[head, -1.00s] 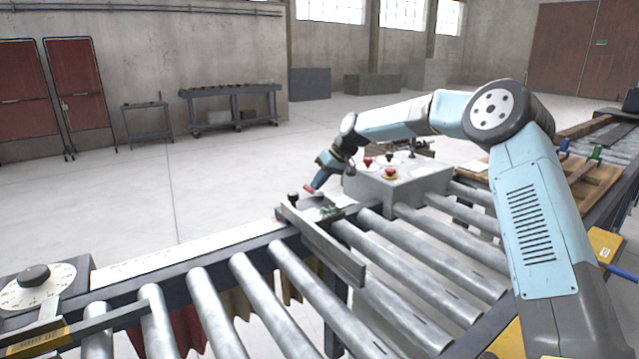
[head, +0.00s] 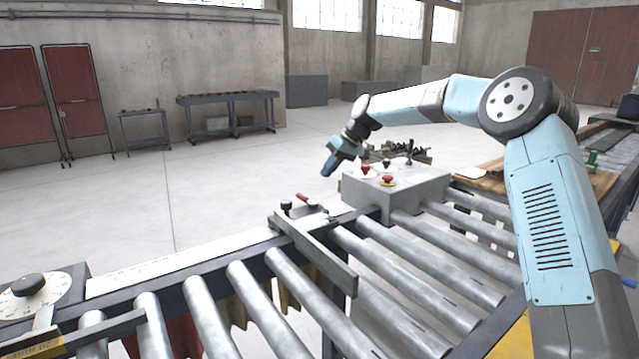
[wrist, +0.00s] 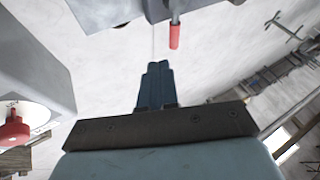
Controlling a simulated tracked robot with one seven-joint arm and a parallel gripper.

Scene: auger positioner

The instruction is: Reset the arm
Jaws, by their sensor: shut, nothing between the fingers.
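My gripper (head: 329,170) is shut and empty. It hangs in the air above and behind the roller conveyor, left of the grey control box (head: 425,193). In the wrist view its blue fingers (wrist: 154,80) are together. A red-handled lever (head: 303,199) lies on the positioner by the stop bar (head: 315,252), below and left of my gripper and apart from it. The lever's red grip also shows in the wrist view (wrist: 174,37), beyond the fingertips. A black knob (head: 287,205) stands beside the lever.
Conveyor rollers (head: 275,310) fill the front. A white ruler strip (head: 170,262) leads left to a round dial (head: 30,288). The floor behind is open, with carts at the wall.

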